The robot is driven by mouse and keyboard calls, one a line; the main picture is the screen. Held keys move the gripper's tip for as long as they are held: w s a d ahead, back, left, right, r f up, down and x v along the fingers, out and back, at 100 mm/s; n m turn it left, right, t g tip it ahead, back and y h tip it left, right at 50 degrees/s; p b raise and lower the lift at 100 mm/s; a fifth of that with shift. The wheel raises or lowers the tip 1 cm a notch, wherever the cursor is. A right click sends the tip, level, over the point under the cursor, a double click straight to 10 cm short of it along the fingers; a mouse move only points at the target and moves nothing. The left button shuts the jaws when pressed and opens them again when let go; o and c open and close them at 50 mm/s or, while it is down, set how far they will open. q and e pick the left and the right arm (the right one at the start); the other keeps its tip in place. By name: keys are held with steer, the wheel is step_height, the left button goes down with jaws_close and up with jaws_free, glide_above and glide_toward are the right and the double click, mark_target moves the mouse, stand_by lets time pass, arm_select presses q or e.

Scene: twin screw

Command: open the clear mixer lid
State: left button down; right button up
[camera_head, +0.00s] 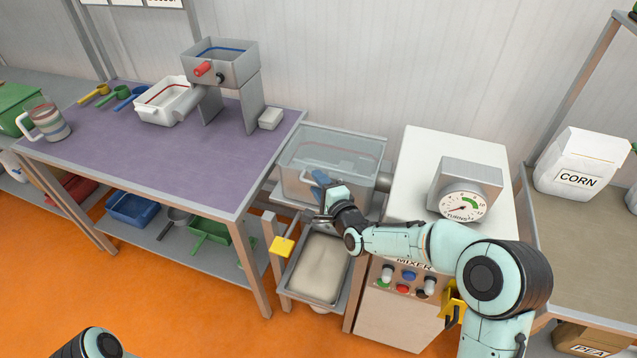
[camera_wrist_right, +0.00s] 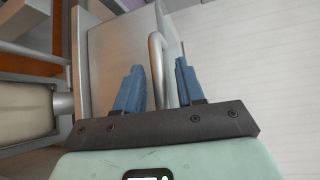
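The clear mixer lid (camera_head: 335,146) lies over the grey mixer tub, left of the mixer's white body (camera_head: 411,176), and looks closed. My right gripper (camera_head: 322,180) is at the front edge of the lid. In the right wrist view the lid's grey bar handle (camera_wrist_right: 157,66) runs between the two blue fingers of that gripper (camera_wrist_right: 159,84). The fingers are apart, with a gap showing on each side of the bar. My left gripper is out of view; only part of the left arm shows at the bottom left.
A tray of pale dough (camera_head: 319,268) sits below the tub, beside a yellow pedal or lever (camera_head: 282,246). The purple table (camera_head: 180,160) is to the left, with a grey hopper machine on it. A CORN bag (camera_head: 581,163) stands on the right shelf.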

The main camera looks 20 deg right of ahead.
steer(key=shift+w+a, duration=0.1)
steer(key=shift+w, duration=0.15)
